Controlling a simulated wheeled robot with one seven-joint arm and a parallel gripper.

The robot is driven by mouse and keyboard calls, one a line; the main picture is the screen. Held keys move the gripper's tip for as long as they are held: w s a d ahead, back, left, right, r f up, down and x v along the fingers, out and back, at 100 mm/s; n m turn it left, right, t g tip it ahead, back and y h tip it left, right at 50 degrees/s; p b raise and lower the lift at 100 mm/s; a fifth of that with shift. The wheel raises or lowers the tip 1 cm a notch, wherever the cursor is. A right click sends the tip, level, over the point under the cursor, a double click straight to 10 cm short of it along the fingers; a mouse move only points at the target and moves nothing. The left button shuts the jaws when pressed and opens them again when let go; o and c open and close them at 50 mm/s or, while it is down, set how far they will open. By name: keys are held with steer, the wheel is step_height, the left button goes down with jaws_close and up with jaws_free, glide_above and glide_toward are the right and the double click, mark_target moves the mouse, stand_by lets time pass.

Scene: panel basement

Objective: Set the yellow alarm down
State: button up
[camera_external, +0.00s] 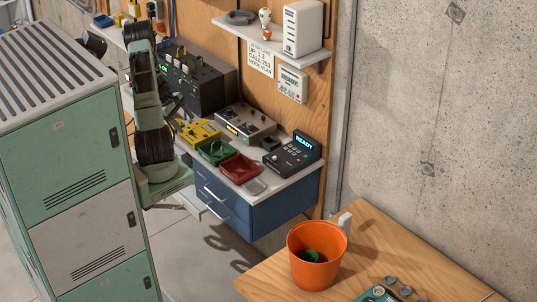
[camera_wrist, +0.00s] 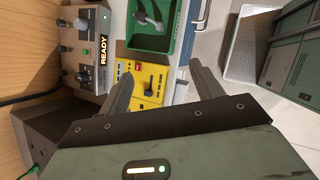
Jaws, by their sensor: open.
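A yellow device (camera_external: 199,131) with small controls rests on the workbench, left of a grey console; I take it for the yellow alarm. In the wrist view the yellow device (camera_wrist: 150,82) lies beyond and between my fingertips, its lower part hidden by my gripper. My gripper (camera_wrist: 162,70) is open, with nothing held between the fingers. I cannot tell how high the fingers are above the device. In the external view my arm stands at the left of the bench, and the fingers are hard to make out.
A green tray (camera_external: 215,151) and a red tray (camera_external: 240,168) sit at the bench front. A dark panel box (camera_external: 195,80) is further left. Lockers (camera_external: 65,150) stand close to my arm.

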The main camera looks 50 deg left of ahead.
steer(key=s+d+r+m+g+y, duration=0.4)
steer(key=s+d+r+m+y, duration=0.1)
steer(key=s+d+r+m, duration=0.8)
step_height(320, 180, up, 3)
steer(key=shift+s+d+f+g, duration=0.15)
steer(key=shift+d+f+g, duration=0.05)
steer(key=shift+d+g, duration=0.1)
steer(key=shift+o, duration=0.2)
steer(key=shift+s+d+r+m, duration=0.1)
steer(key=shift+s+d+m, duration=0.15)
steer(key=shift+s+m, duration=0.2)
steer(key=shift+w, duration=0.15)
